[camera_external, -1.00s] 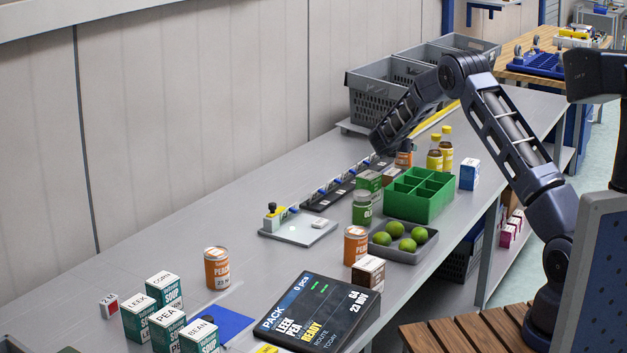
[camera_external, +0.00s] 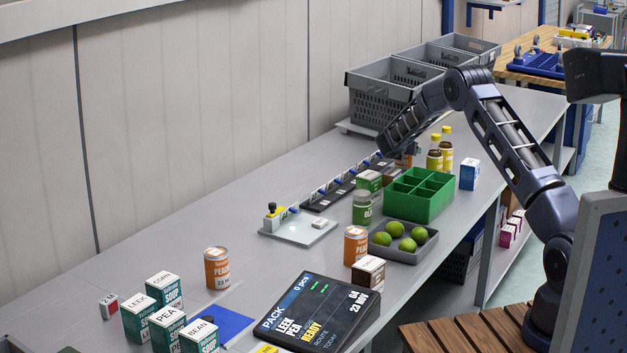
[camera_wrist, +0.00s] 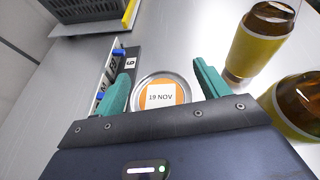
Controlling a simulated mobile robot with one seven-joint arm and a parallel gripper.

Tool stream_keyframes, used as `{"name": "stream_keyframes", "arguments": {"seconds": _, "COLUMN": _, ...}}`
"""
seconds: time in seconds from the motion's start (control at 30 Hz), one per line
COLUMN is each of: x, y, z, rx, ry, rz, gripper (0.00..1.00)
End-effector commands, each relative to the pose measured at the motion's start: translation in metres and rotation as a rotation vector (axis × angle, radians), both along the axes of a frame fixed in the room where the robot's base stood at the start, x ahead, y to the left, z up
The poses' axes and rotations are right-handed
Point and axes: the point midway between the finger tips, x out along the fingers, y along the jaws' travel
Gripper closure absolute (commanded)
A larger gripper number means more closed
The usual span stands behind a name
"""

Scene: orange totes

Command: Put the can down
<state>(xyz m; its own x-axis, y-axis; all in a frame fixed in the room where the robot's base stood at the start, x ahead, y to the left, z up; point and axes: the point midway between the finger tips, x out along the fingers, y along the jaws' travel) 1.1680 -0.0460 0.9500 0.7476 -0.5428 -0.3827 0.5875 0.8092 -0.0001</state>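The can (camera_external: 403,162) is orange and stands upright among goods at the far part of the bench, mostly hidden by my gripper (camera_external: 411,151). In the wrist view, its round lid with a "19 NOV" label (camera_wrist: 161,97) lies between the two teal fingers of my gripper (camera_wrist: 165,85).
Two yellow bottles (camera_wrist: 258,42) stand close on the right. A dark strip with white tags (camera_wrist: 118,68) runs on the left. The green divided box (camera_external: 420,203) and a grey crate (camera_external: 372,103) are nearby. Bare bench (camera_wrist: 178,30) shows beyond the can.

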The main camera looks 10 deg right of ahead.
Motion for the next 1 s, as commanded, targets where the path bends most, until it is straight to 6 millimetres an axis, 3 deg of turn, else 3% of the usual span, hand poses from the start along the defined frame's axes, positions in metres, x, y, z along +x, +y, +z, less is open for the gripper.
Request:
{"name": "stream_keyframes", "arguments": {"seconds": 0.03, "x": 0.0, "y": 0.0, "z": 0.0, "rx": 0.0, "ry": 0.0, "rz": 0.0, "gripper": 0.36}}
{"name": "stream_keyframes", "arguments": {"seconds": 0.2, "x": 0.0, "y": 0.0, "z": 0.0, "rx": 0.0, "ry": 0.0, "rz": 0.0, "gripper": 0.7}}
{"name": "stream_keyframes", "arguments": {"seconds": 0.3, "x": 0.0, "y": 0.0, "z": 0.001, "rx": 0.0, "ry": -0.001, "rz": 0.0, "gripper": 0.84}}
{"name": "stream_keyframes", "arguments": {"seconds": 0.53, "x": 0.0, "y": 0.0, "z": 0.003, "rx": 0.0, "ry": -0.001, "rz": 0.0, "gripper": 0.84}}
{"name": "stream_keyframes", "arguments": {"seconds": 0.67, "x": 0.0, "y": 0.0, "z": 0.015, "rx": 0.001, "ry": -0.003, "rz": 0.0, "gripper": 0.84}}
{"name": "stream_keyframes", "arguments": {"seconds": 1.0, "x": 0.0, "y": 0.001, "z": 0.093, "rx": 0.001, "ry": -0.006, "rz": -0.001, "gripper": 0.84}}
